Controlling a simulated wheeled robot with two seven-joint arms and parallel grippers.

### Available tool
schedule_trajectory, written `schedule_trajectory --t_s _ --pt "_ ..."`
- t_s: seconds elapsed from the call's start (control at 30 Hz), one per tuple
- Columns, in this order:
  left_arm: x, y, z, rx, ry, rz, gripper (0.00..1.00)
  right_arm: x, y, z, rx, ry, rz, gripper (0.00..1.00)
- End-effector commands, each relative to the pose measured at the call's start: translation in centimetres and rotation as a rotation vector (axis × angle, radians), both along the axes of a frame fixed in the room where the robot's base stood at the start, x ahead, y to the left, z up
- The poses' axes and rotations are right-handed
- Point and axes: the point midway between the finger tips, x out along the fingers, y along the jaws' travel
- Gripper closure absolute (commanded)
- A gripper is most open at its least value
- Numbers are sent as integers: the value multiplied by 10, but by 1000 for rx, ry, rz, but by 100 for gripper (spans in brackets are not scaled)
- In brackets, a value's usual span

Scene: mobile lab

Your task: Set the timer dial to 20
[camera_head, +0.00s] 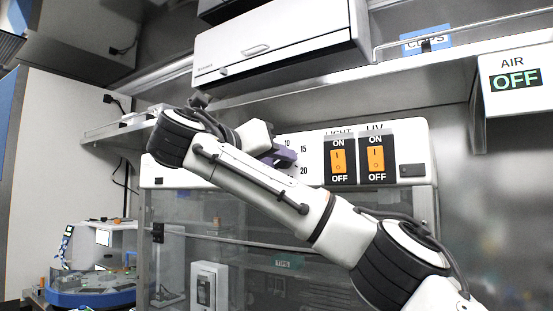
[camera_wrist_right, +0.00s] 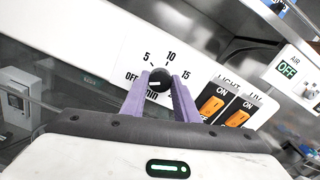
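The timer dial (camera_wrist_right: 159,80) is a round black knob on a white panel. In the right wrist view its white mark points left, towards the OFF label. The numbers 5, 10 and 15 stand around it. My right gripper (camera_wrist_right: 160,78) has its two purple fingers on either side of the dial, open, with the knob between the fingertips; I cannot tell whether they touch it. In the head view the right gripper (camera_head: 283,157) is in front of the panel, and the dial is hidden behind it, with 10, 15 and 20 showing. My left gripper is not in view.
The LIGHT switch (camera_head: 342,159) and UV switch (camera_head: 376,157) are orange rockers just right of the dial. A shelf (camera_head: 430,70) runs above the panel, and a glass sash (camera_head: 320,255) lies below. An AIR OFF display (camera_head: 516,79) hangs at right.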

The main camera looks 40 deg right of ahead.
Motion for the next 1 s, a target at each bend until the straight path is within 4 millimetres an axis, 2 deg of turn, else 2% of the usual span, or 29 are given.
schedule_trajectory --t_s 0.07,0.47,1.0 --pt "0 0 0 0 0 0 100 0 0 0 0 0 0 95" --pt "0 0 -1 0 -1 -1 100 0 1 0 32 -77 1 95" --pt "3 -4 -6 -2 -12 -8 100 0 1 -1 210 -506 2 95"
